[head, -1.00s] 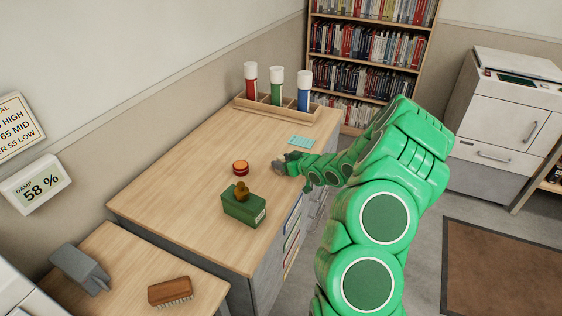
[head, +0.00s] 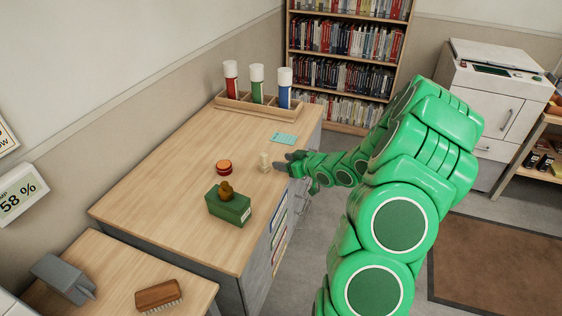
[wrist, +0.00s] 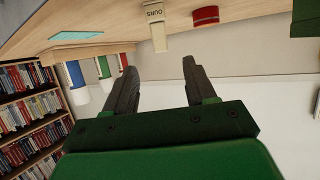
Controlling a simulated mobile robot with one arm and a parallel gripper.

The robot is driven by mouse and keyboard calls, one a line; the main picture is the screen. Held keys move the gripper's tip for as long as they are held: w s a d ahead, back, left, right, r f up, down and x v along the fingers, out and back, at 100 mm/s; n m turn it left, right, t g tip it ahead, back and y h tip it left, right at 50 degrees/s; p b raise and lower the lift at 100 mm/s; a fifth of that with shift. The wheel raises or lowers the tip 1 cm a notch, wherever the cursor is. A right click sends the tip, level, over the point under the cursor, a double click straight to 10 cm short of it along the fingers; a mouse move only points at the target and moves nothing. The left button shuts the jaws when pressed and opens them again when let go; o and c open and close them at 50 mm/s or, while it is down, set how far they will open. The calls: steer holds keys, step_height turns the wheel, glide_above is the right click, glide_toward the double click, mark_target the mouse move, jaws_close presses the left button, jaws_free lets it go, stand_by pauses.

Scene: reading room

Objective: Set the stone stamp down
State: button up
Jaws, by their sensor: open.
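The stone stamp (head: 264,161) is a small cream block standing upright on the wooden desk top (head: 165,165). In the wrist view the stamp (wrist: 157,25) appears upside down, with the letters "OURS" on its wider part. My gripper (head: 281,162) is just right of the stamp in the head view. In the wrist view its two dark fingers (wrist: 160,62) are apart with nothing between them, and the stamp is just beyond the fingertips.
A round red-and-orange tin (head: 224,167) and a green box with a brown knob (head: 229,206) stand left of the stamp. A teal pad (head: 284,138) lies behind it. A wooden rack (head: 262,107) of capped tubes is at the back. The desk's left part is clear.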

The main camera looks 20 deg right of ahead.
steer(key=shift+s, duration=0.15)
steer(key=shift+r, duration=0.1)
steer(key=s+a+r+m+g+h, duration=0.1)
steer(key=s+a+r+g+h, duration=0.2)
steer(key=s+r+g+h, duration=0.3)
steer(key=s+a+r+m+g, duration=0.1)
steer(key=s+a+r, duration=0.3)
steer(key=s, duration=0.9)
steer(key=s+a+r+m+g, duration=0.1)
steer(key=s+a+r+g, duration=0.3)
steer(key=s, duration=0.9)
steer(key=s+a+r+m+g+y, duration=0.1)
steer(key=s+a+r+g, duration=0.2)
steer(key=s, duration=1)
steer(key=a+r, duration=0.2)
steer(key=a, duration=0.3)
steer(key=shift+s+a, duration=0.2)
steer(key=shift+a, duration=0.15)
steer(key=shift+f, duration=0.1)
